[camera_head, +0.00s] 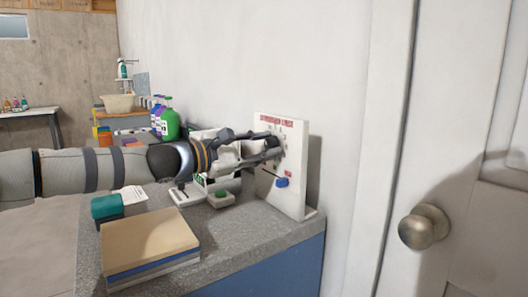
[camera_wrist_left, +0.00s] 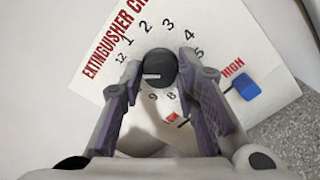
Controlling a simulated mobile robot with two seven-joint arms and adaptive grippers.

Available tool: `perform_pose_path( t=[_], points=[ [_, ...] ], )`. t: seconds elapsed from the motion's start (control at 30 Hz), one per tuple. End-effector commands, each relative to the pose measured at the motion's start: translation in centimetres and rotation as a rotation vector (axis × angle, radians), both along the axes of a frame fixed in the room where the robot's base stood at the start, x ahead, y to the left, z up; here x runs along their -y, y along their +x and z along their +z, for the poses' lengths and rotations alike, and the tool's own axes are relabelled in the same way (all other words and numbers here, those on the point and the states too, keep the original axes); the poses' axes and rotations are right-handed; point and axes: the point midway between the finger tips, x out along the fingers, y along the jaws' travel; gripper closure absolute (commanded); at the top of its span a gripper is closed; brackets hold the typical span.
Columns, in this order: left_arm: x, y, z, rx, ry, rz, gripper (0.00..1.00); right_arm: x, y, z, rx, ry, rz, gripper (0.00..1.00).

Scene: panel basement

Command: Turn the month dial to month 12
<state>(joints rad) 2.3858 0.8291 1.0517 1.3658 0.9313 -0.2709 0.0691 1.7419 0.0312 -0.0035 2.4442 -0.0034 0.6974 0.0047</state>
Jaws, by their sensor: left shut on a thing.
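The white panel (camera_head: 294,190) with a red title stands upright on the counter; it also fills the upper wrist view (camera_wrist_left: 225,50). The round dark month dial (camera_wrist_left: 161,66) sits among printed numbers. A short white mark on it points left in the wrist view, below the 12. The exact month is unclear, because a finger hides the numbers between 12 and 9. My left gripper (camera_head: 277,145) reaches the panel from the left, its fingers shut on opposite sides of the dial. In the head view the fingers mostly hide the dial. My right gripper is not in view.
A blue slider knob (camera_head: 282,182) sits low on the panel, near the HIGH label. On the grey counter (camera_head: 240,240) are a book stack (camera_head: 150,250), a teal-topped box (camera_head: 106,207), a green-buttoned device (camera_head: 221,197) and green bottles (camera_head: 169,125). A white door stands at right.

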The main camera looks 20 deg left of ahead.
Motion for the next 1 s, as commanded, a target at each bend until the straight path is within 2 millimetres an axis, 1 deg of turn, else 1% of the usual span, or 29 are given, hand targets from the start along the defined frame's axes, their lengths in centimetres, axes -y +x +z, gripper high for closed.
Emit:
perform_pose_path(
  t=[0.03,0.4,0.97,1.0],
  points=[
    [-0.01,0.07,-0.45,0.013,0.024,0.0,0.99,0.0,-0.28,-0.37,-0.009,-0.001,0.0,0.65],
    [-0.01,0.03,-0.18,0.109,0.143,0.0,0.99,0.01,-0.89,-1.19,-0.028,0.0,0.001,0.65],
    [-0.03,0.02,-0.06,0.126,0.165,0.001,0.99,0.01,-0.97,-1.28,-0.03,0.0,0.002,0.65],
    [-0.03,0.02,-0.06,0.126,0.165,0.001,0.67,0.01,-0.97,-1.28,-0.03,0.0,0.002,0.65]
  ],
)
